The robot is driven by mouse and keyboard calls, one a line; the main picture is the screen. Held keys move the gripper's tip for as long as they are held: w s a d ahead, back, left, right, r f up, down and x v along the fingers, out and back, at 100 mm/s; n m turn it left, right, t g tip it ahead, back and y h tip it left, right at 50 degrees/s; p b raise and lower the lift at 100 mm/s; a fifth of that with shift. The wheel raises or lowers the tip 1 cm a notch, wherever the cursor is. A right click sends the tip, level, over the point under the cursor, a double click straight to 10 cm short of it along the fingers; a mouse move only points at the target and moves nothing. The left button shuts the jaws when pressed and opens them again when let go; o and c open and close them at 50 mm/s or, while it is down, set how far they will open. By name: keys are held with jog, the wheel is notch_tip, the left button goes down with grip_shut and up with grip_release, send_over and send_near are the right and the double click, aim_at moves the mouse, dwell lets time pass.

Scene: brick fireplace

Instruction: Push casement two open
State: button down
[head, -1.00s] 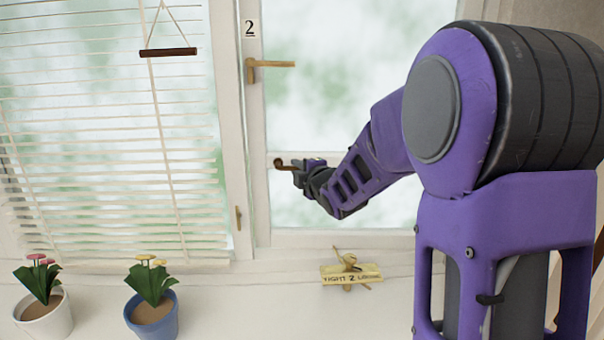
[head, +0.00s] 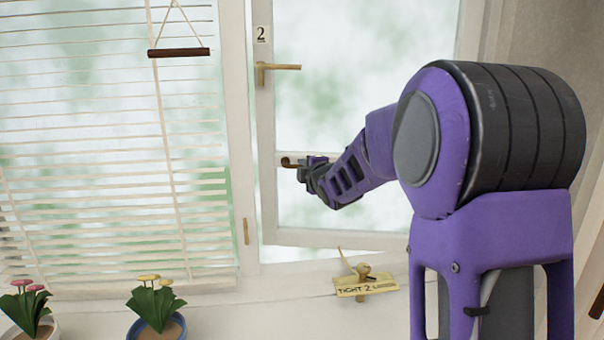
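Casement two (head: 330,238) is a white framed window marked with a "2" plate (head: 262,34). Its bottom rail stands off the fixed frame, with a bright gap below it, so it is slightly open. Its brass handle (head: 277,69) is horizontal. My gripper (head: 296,163) is at the crossbar near the casement's left side. A small brown, rounded piece (head: 288,162) shows at its tip; whether it is gripped, and whether the fingers are shut, is too small to tell. A brass knob (head: 363,270) with a "TIGHT 2 LOOSE" tag (head: 366,288) is on the sill below.
White slatted blinds (head: 110,130) with a hanging dark bar (head: 178,52) cover the left window. Two potted flowers stand on the sill, a white pot (head: 45,330) and a blue pot (head: 178,330). A small brass fitting (head: 246,231) is on the frame.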

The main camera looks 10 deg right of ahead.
jog(key=shift+w, duration=0.35)
jog(key=c, duration=1.2)
grip_release()
jog(key=shift+d, duration=0.1)
jog(key=shift+o, duration=0.2)
